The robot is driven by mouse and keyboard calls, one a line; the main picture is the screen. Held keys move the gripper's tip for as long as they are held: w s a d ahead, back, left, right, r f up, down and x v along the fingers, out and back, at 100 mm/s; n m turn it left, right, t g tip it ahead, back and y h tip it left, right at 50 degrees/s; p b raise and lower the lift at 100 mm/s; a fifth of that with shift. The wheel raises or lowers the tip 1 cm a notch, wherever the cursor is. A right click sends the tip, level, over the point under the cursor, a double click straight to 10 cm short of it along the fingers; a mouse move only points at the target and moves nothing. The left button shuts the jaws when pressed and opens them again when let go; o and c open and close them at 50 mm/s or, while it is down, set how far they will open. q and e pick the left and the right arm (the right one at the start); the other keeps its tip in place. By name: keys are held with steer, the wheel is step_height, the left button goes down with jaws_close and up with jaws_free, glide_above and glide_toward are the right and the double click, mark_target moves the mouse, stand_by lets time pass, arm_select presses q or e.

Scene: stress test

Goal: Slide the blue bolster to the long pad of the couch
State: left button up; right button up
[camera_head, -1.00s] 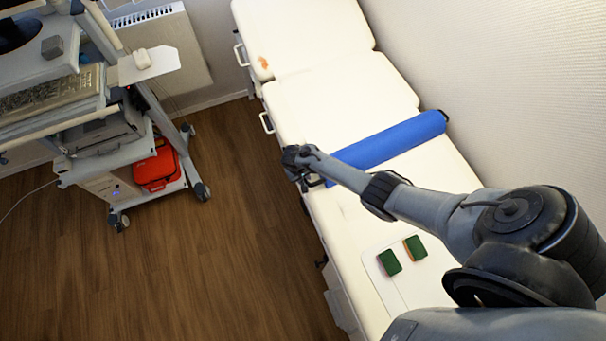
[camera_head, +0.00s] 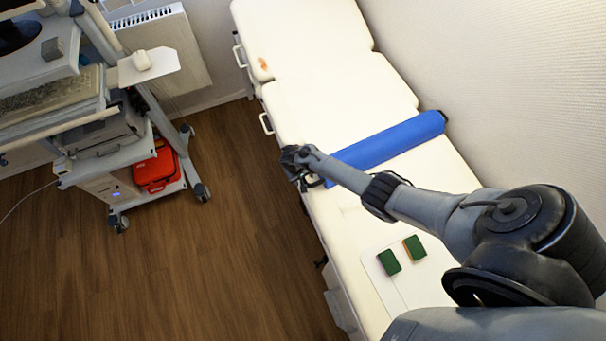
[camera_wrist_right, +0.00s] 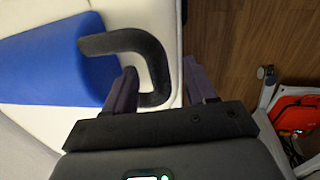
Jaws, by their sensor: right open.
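The blue bolster (camera_head: 385,144) lies across the cream couch (camera_head: 340,95), reaching from near the wall side to the open floor side. A black loop handle (camera_wrist_right: 155,45) sticks out of its end in the right wrist view, where the bolster (camera_wrist_right: 50,62) also shows. My right gripper (camera_head: 297,168) is at the floor-side end of the bolster. In the right wrist view its two fingers (camera_wrist_right: 160,82) are apart, with the outer bar of the handle between them. My forearm hides part of the bolster's near end. My left gripper is not in view.
A white sheet (camera_head: 398,292) with two green blocks (camera_head: 389,262) lies on the couch nearer me. A wheeled equipment cart (camera_head: 95,110) with a red case (camera_head: 157,170) stands at left. A textured wall (camera_head: 500,70) borders the couch's right side. The wooden floor (camera_head: 225,250) is clear.

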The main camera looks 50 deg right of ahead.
step_height(320, 180, up, 10)
steer(key=a+p, duration=0.1)
steer(key=p, duration=0.2)
steer(key=shift+w+a, duration=0.35)
steer(key=shift+a, duration=0.05)
steer(key=shift+f, duration=0.1)
